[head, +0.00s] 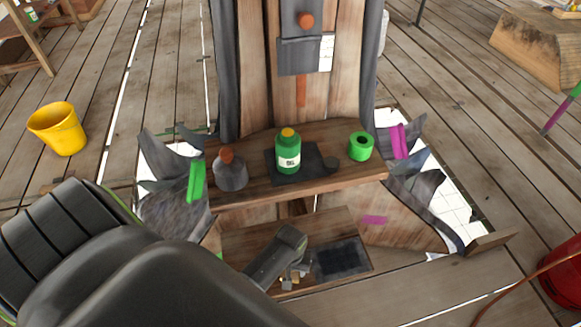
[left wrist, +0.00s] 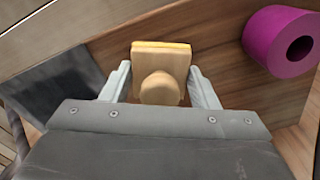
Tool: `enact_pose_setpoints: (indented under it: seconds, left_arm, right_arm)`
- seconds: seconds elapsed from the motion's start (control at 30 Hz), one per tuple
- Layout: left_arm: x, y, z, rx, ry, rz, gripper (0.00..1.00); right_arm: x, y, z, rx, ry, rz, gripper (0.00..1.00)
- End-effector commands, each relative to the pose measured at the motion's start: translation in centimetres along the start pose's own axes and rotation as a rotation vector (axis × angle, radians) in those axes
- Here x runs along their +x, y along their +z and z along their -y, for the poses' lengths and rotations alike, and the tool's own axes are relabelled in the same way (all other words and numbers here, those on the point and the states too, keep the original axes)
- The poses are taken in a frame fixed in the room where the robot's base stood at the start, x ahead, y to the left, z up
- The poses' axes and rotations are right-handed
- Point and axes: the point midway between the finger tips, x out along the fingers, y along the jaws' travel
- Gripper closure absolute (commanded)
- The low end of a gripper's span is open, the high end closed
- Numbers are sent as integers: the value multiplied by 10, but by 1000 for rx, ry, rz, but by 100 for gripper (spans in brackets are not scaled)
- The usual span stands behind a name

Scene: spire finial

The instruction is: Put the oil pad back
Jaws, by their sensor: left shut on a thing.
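My left gripper (head: 295,274) is low over the lower wooden shelf, in front of the spire. In the left wrist view its two fingers (left wrist: 160,90) are shut on the oil pad (left wrist: 161,65), a wooden block with a round knob and a thin yellow layer along its far edge. In the head view the pad is mostly hidden by the gripper. A dark square mat (head: 343,257) lies on the lower shelf just right of the gripper, and a dark patch (left wrist: 60,85) shows at left in the wrist view. My right gripper is not in view.
On the upper shelf (head: 300,190) stand a green bottle (head: 288,152) with a yellow cap, a grey knobbed thing (head: 230,172) and a green roll (head: 360,146). A magenta roll (left wrist: 285,40) is near the gripper. A yellow bucket (head: 59,129) stands far left.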

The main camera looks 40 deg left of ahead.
Motion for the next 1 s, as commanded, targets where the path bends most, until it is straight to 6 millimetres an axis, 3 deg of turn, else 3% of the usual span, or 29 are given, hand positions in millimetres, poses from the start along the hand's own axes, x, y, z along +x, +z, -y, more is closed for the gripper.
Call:
enact_pose_setpoints:
  seconds: [0.4, 0.43, 0.6, 0.87, 1.0]
  left_arm:
    - [7, 0, 0, 0, 0, -1, 67]
    - [8, 0, 0, 0, 0, -1, 45]
    - [7, 0, 0, 0, 0, -1, 24]
    - [6, 0, 0, 0, 0, -1, 24]
    - [-3, 0, 0, 0, 1, -1, 24]
  right_arm:
    - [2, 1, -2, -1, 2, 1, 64]
    - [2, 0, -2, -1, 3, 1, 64]
    - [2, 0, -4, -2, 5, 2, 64]
    - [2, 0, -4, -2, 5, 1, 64]
    - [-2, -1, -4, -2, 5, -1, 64]
